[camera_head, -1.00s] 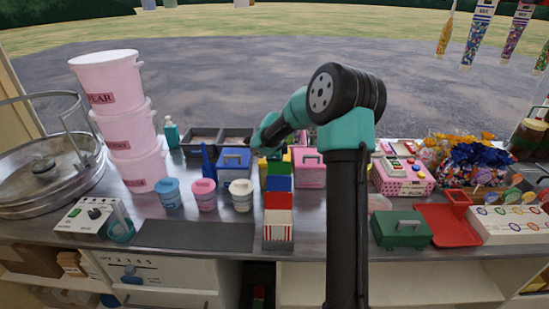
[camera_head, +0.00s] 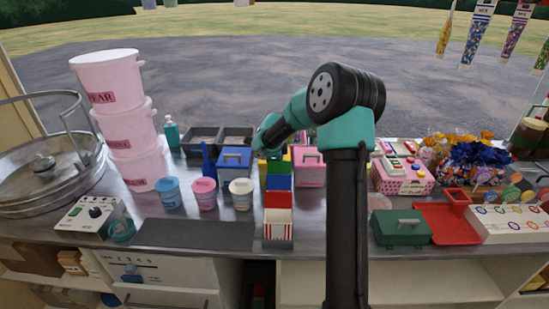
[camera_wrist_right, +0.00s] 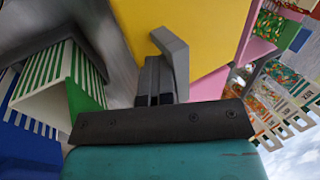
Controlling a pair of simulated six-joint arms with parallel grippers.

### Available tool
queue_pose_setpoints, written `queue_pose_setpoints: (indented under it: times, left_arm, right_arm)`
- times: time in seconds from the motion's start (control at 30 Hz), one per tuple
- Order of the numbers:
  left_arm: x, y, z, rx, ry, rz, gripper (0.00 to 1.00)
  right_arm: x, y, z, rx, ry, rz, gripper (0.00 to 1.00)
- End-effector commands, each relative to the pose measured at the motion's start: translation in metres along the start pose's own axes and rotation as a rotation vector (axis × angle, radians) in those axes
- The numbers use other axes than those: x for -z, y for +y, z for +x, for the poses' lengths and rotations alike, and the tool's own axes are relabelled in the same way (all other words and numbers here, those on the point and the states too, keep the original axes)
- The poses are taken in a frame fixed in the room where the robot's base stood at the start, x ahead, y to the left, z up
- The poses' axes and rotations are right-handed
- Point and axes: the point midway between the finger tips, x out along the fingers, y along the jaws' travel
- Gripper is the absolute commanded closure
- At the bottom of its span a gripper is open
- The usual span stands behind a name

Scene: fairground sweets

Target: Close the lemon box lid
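The yellow lemon box (camera_head: 287,158) is mostly hidden in the head view behind the row of cartons and my right forearm. In the right wrist view a broad yellow face (camera_wrist_right: 215,30) fills the upper middle, with a grey bracket handle (camera_wrist_right: 179,58) on it. My right gripper (camera_wrist_right: 155,64) has its dark fingers together, right beside the handle, with no clear object between them. Whether they touch the handle, and how far the lid stands open, I cannot tell. In the head view my right gripper's tip is hidden around the box. My left gripper is not in view.
A blue box (camera_head: 235,160) stands left of the lemon box and a pink box (camera_head: 310,168) right of it. Striped cartons (camera_head: 278,225) stand in front; one green-striped carton (camera_wrist_right: 65,85) is close in the wrist view. A green box (camera_head: 400,228) sits front right.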

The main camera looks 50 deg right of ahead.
Motion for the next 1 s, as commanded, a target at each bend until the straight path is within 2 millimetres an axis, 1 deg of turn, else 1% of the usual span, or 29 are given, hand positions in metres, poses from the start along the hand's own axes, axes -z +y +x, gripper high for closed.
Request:
queue_pose_setpoints:
  times: [0.03, 0.27, 0.33, 0.47, 0.57, 1.0]
  left_arm:
    - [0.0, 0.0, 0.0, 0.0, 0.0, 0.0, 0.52]
    - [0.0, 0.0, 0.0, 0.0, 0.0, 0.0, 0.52]
    - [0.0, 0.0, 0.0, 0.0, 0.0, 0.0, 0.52]
    - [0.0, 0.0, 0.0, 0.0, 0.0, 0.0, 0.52]
    - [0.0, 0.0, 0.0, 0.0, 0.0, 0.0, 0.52]
    - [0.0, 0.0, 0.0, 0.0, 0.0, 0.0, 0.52]
  right_arm:
    - [0.002, 0.001, 0.019, -0.008, -0.002, 0.0, 1.0]
    - [0.002, 0.001, 0.02, -0.008, -0.002, 0.0, 1.0]
    - [0.002, 0.001, 0.02, -0.008, -0.002, -0.001, 0.95]
    - [0.002, 0.0, 0.019, -0.008, -0.002, -0.001, 0.94]
    - [0.002, -0.003, 0.013, -0.006, -0.002, -0.001, 0.94]
    - [0.002, -0.025, -0.036, -0.005, -0.001, -0.001, 0.92]
